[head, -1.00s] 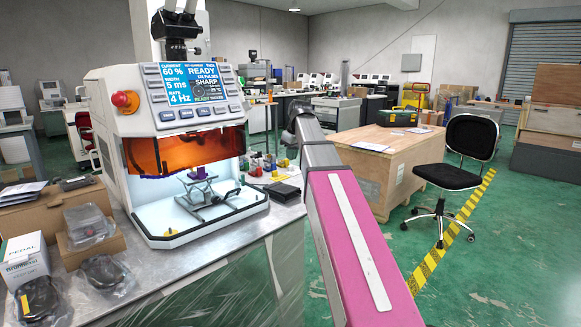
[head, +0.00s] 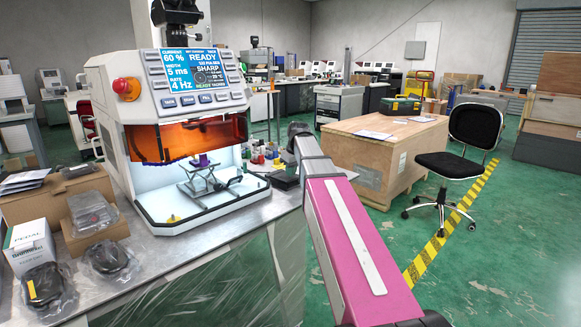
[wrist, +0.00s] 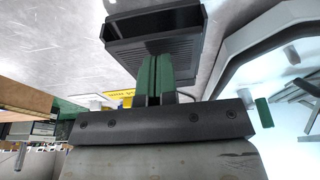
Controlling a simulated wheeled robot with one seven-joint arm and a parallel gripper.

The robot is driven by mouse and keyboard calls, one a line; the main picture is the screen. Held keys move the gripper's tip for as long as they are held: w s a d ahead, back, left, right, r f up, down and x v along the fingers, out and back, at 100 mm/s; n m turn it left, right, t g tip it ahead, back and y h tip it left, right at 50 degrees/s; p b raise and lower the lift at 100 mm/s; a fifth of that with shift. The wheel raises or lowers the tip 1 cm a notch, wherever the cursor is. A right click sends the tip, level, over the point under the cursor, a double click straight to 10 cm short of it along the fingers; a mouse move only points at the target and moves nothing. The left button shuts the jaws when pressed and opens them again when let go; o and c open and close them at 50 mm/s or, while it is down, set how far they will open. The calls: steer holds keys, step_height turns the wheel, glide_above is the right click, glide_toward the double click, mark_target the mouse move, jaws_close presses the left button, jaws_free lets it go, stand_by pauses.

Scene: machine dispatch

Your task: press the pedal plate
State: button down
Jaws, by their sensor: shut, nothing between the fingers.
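A dark grey pedal (wrist: 155,38) with a ribbed plate and a raised hood lies on the metal bench at the top of the wrist view. In the head view a dark flat shape (head: 284,181), apparently the same pedal, shows right of the machine, partly behind my arm. My gripper (wrist: 157,70) has its green fingers together and empty. Their tips overlap the pedal's near edge in the wrist view; I cannot tell whether they touch it. My gripper is hidden behind my arm in the head view.
The white laser machine (head: 180,115) stands on the bench, its lit chamber beside the pedal. Bagged dark pedals (head: 108,255) and a PEDAL carton (head: 30,246) sit at the front left. Small coloured pots (head: 262,155) stand behind. A wooden crate (head: 370,160) and black chair (head: 462,160) are right.

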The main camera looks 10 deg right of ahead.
stand_by(0.3)
steer(key=shift+s+d+f+t, duration=0.1)
steer(key=shift+s+f+t, duration=0.2)
steer(key=shift+f, duration=0.1)
steer(key=shift+d+f+y, duration=0.1)
steer(key=shift+f+y, duration=0.2)
steer(key=shift+f, duration=0.25)
step_height(320, 180, up, 4)
steer(key=shift+r, duration=0.1)
steer(key=s+v, duration=0.1)
steer(key=v, duration=0.9)
steer(key=shift+d, duration=0.2)
